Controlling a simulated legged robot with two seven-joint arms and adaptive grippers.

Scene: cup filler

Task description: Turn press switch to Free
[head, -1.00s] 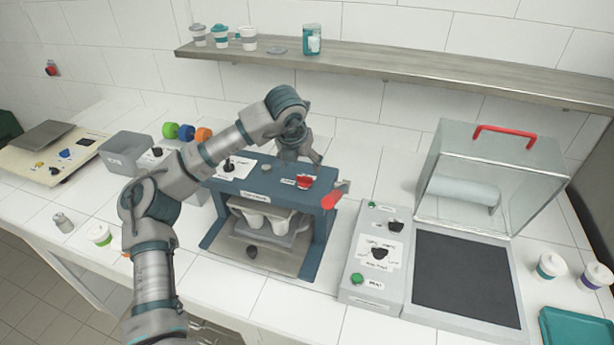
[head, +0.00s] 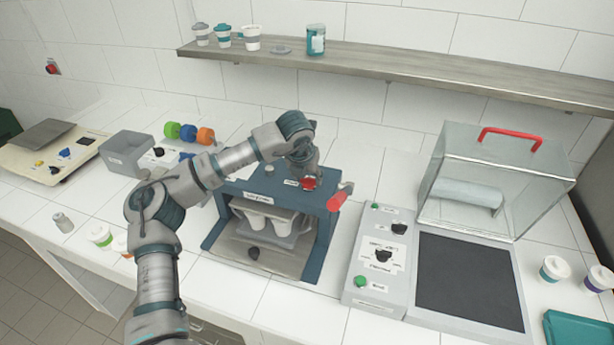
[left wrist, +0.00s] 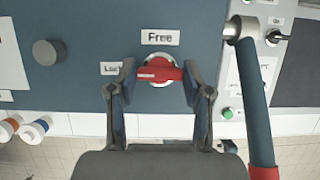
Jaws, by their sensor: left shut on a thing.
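The press switch is a red knob (left wrist: 160,73) on the blue top of the press (head: 236,186); it also shows in the head view (head: 310,184). In the left wrist view the knob lies nearly level, between the "Lock" label (left wrist: 112,69) at its left and the "Free" label (left wrist: 160,37) above it. My left gripper (left wrist: 160,80) is shut on the knob, with one finger at each end of it. In the head view my left gripper (head: 308,178) reaches down onto the knob and partly hides it. My right gripper is not in view.
The press lever with its red grip (head: 337,201) stands close to the right of the knob. A grey round button (left wrist: 46,53) is on the press top. A control box (head: 376,262) and a clear sealed case (head: 490,185) stand to the right. A shelf (head: 400,68) runs behind.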

